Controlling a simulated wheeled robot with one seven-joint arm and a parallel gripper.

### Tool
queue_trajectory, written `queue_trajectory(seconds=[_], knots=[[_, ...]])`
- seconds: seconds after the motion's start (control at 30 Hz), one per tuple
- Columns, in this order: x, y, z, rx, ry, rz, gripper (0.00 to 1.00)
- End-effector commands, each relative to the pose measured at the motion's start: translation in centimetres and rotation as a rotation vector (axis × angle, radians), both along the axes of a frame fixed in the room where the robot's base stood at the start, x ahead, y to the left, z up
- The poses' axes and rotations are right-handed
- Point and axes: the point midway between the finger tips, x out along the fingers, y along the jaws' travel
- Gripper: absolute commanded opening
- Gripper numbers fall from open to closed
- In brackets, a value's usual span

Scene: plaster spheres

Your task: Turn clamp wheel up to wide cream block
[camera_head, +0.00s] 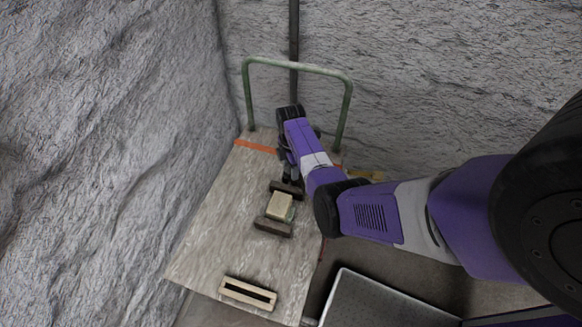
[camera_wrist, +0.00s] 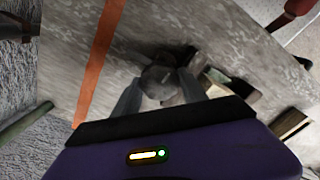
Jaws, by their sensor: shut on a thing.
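The wide cream block (camera_head: 280,206) sits between the two dark jaws of the clamp (camera_head: 272,226) on the table. A narrow gap seems to show between the block and the rear jaw, but I cannot tell for sure. My gripper (camera_wrist: 165,88) is behind the clamp, with its fingers on both sides of the grey clamp wheel (camera_wrist: 163,84), shut on it. In the head view my arm hides most of the wheel and the fingers. The block (camera_wrist: 224,80) shows partly in the wrist view, right of the wheel.
The pale table (camera_head: 215,240) has an orange stripe (camera_head: 256,146) and a green rail (camera_head: 297,66) at its far end. A cream slotted frame (camera_head: 248,293) lies at the near edge. A grey tray-like surface (camera_head: 385,300) stands at the right. Rough walls rise left and behind.

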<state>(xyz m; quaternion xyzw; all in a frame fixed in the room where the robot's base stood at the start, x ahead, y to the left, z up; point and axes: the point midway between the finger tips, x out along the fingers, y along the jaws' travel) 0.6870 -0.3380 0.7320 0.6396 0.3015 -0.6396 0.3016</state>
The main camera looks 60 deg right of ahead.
Motion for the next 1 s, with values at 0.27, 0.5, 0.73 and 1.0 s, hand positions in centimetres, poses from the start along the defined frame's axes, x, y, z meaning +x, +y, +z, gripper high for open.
queue_trajectory(seconds=[0.27,0.5,0.73,1.0], knots=[[-0.02,0.03,0.04,0.001,0.002,-0.173,0.10],[0.00,0.03,0.06,0.001,0.001,-0.398,0.10],[0.03,0.02,0.07,0.001,0.001,-0.616,0.10],[0.06,0.01,0.09,0.000,0.000,-0.873,0.10]])
